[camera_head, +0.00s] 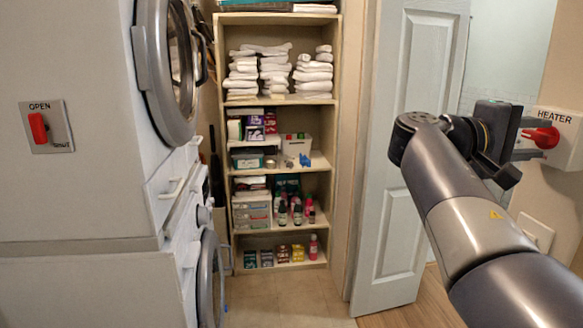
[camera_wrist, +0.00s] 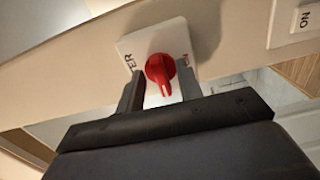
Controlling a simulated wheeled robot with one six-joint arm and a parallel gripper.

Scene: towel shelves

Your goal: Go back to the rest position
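My gripper (camera_head: 538,139) is at the right in the head view, at the white heater plate (camera_head: 564,122) on the wall. The plate bears a red knob (camera_head: 546,137). In the wrist view, my gripper (camera_wrist: 161,82) is open, with one finger on each side of the red knob (camera_wrist: 160,70). The fingers stand apart with a gap between them and the knob. The knob's pointer faces toward the gripper's palm in that view. Nothing is held. How deep the fingertips reach past the knob is hard to tell.
A pale door (camera_head: 405,150) stands open behind my arm. Shelves (camera_head: 277,105) with white towels, boxes and bottles stand at the back. Stacked machines (camera_head: 170,190) and a red OPEN switch (camera_head: 38,127) are at the left. The middle floor is clear.

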